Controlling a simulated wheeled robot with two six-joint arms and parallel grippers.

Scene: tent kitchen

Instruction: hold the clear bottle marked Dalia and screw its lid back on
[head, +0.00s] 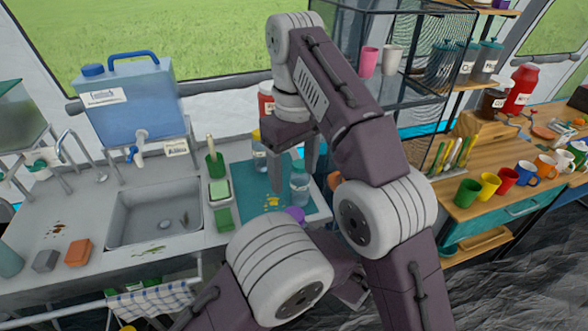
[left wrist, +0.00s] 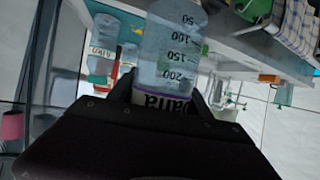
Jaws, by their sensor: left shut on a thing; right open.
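The clear bottle marked Dalia (left wrist: 168,60) fills the upper middle of the left wrist view, upside down in that picture, with measuring marks and a purple-edged name label. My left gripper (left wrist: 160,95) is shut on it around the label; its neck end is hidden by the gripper. In the head view my arms hide this gripper. My right gripper (head: 293,165) is open, pointing down over the teal mat (head: 245,192), close to a clear bottle (head: 300,186) whose name I cannot read. A small purple round thing (head: 295,213), possibly the lid, shows at the mat's front edge.
A sink (head: 155,215) and blue water canister (head: 130,100) are at the left. A green brush (head: 215,165) stands left of the mat. Another bottle (head: 259,158) stands behind it. A wire rack (head: 415,80) and several coloured mugs (head: 468,192) are at the right.

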